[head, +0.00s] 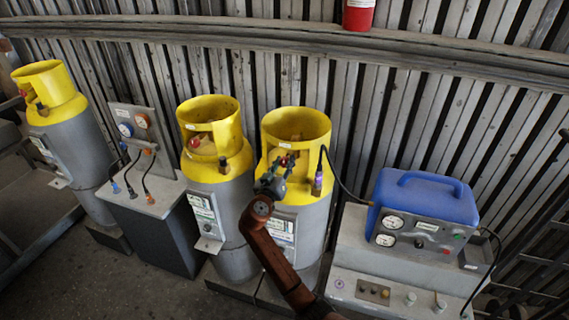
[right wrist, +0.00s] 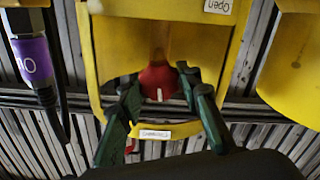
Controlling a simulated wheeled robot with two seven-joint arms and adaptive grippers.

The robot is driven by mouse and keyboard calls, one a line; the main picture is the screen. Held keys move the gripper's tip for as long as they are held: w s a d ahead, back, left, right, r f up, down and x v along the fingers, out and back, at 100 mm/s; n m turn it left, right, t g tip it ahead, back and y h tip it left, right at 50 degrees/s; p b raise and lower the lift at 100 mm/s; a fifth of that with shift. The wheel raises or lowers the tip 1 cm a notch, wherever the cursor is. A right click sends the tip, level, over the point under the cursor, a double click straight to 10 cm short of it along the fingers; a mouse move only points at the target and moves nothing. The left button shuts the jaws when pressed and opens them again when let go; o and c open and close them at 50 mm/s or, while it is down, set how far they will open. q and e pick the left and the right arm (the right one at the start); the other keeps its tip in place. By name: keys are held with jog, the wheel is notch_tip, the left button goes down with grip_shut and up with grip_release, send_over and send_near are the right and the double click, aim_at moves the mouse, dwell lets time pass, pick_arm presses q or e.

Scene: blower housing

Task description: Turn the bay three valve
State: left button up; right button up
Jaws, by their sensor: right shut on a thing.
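The valve is a red knob (right wrist: 158,80) inside the yellow collar (head: 297,124) of the right-hand grey cylinder (head: 312,230). My right gripper (head: 283,167) reaches into the collar opening from the front. In the right wrist view its green fingers (right wrist: 165,98) stand on both sides of the red knob and are shut on it. A pale mark shows on the knob's face. A label reading "Open" (right wrist: 218,6) is on the collar, and a second label (right wrist: 155,134) is too blurred to read surely. My left gripper is not in view.
A purple-sleeved hose fitting (head: 318,182) stands close to the right of my gripper. Its black hose runs to a blue-cased gauge unit (head: 425,210). Another yellow-collared cylinder (head: 217,190) stands close on the left, and a further one (head: 70,130) at far left beyond a gauge panel (head: 140,130).

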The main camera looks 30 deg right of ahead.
jog(key=n, duration=0.4)
jog(key=n+p, duration=0.2)
jog(key=n, duration=0.3)
jog(key=shift+w+a, duration=0.1)
jog(key=n+p, duration=0.4)
jog(key=n, duration=0.2)
jog(key=shift+f+n+p, duration=0.15)
jog(key=shift+n+p, duration=0.65)
jog(key=shift+n, duration=0.4)
jog(key=shift+f+n+p, duration=0.1)
jog(key=shift+n+p, duration=0.65)
jog(key=shift+n, duration=0.45)
jog(key=o, duration=1.2)
jog(key=shift+c, duration=0.2)
